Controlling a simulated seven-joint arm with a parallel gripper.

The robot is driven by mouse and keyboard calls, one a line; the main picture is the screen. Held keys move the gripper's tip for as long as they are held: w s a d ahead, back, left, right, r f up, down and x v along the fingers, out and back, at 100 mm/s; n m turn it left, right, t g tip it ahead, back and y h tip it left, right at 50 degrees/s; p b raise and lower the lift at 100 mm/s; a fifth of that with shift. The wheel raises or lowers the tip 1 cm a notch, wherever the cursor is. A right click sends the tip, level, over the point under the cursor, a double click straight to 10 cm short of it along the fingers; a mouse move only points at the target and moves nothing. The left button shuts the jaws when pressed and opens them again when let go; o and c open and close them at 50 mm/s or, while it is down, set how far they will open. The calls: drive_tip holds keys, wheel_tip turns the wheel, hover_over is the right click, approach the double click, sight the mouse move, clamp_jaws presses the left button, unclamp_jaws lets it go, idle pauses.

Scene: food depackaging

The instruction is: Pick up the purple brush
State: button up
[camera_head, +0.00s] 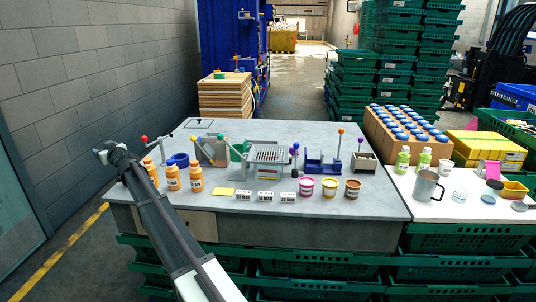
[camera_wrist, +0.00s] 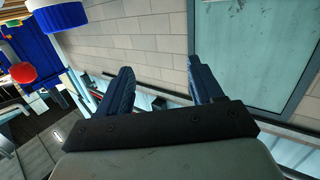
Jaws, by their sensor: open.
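A small purple-topped item (camera_head: 295,150), which may be the purple brush, stands upright on the grey table (camera_head: 235,228) in the head view, just right of the metal rack. It is too small there to make out bristles. My gripper (camera_head: 106,152) is at the table's left side, far left of the purple item and apart from it. In the wrist view my gripper (camera_wrist: 160,84) has its two dark fingers spread wide with nothing between them. The wrist view faces the wall and window, and no purple brush shows in it.
Three orange bottles (camera_head: 172,178) stand near my arm, beside a blue ring (camera_head: 181,159). A metal rack (camera_head: 268,153), a blue stand (camera_head: 322,164) and small jars (camera_head: 329,187) are on the table. A red ball (camera_wrist: 22,73) is close in the wrist view.

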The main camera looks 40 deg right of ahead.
drive_tip(key=w+d+r+m+t+h, duration=0.1)
drive_tip(key=w+d+r+m+h, duration=0.15)
drive_tip(key=d+r, duration=0.45)
drive_tip(key=w+d+r+m+t+h, duration=0.1)
drive_tip(key=w+d+r+m, duration=0.25)
drive_tip(key=d, duration=0.65)
drive_tip(key=d+f+m+g+y, duration=0.1)
drive_tip(key=d+f+m+g, duration=0.15)
drive_tip(key=d, duration=0.75)
drive_tip(key=d+f+m+g, duration=0.2)
drive_tip(key=d+f, duration=0.1)
drive_tip(key=d, duration=0.7)
drive_tip(key=m+g, duration=1.3)
drive_tip(key=m, duration=0.5)
approach(292, 152)
drive_tip(key=shift+y, duration=0.35)
drive_tip(key=f, duration=0.3)
drive_tip(key=w+f, duration=0.1)
drive_tip(key=f, duration=0.5)
drive_tip(key=shift+w+d, duration=0.1)
drive_tip(key=shift+w, duration=0.2)
